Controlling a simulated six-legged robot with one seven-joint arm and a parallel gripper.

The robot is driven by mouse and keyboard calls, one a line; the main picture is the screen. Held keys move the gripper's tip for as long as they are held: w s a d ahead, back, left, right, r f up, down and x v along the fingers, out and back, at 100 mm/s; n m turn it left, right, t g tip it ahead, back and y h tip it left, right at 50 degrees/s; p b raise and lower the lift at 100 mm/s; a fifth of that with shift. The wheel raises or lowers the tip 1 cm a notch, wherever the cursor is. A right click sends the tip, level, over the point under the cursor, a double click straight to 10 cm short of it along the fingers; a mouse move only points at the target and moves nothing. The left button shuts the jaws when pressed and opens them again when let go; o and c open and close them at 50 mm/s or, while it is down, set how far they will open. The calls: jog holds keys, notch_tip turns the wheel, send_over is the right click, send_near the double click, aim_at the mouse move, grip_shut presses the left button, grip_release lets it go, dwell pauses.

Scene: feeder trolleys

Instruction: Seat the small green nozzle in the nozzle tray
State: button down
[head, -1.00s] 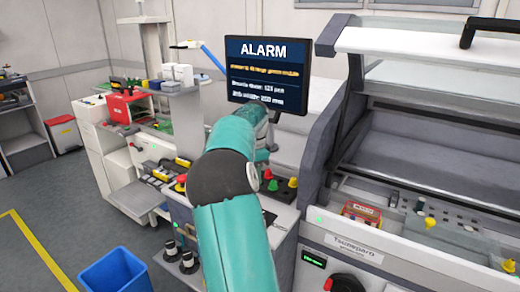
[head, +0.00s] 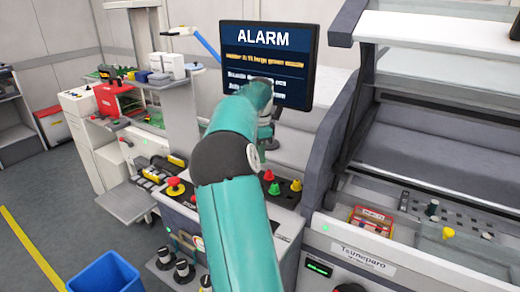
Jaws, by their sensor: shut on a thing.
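My teal arm rises through the middle of the head view. My gripper (head: 268,138) is partly visible at its far end, pointing down over the grey machine top behind the control panel. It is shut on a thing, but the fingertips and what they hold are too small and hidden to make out. I cannot tell whether the green one is a nozzle. I cannot identify the nozzle tray with certainty.
A blue bin (head: 105,274) stands on the floor at left.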

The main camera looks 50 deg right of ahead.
jog(key=shift+s+d+f, duration=0.1)
jog(key=shift+s+f, duration=0.2)
jog(key=shift+f, duration=0.15)
jog(key=shift+a+f, duration=0.2)
jog(key=shift+f, duration=1.1)
jog(key=shift+d+f, duration=0.1)
jog(key=shift+f, duration=3.45)
jog(key=shift+w, duration=0.1)
jog(key=c, duration=1)
grip_release()
jog(key=shift+r, duration=0.1)
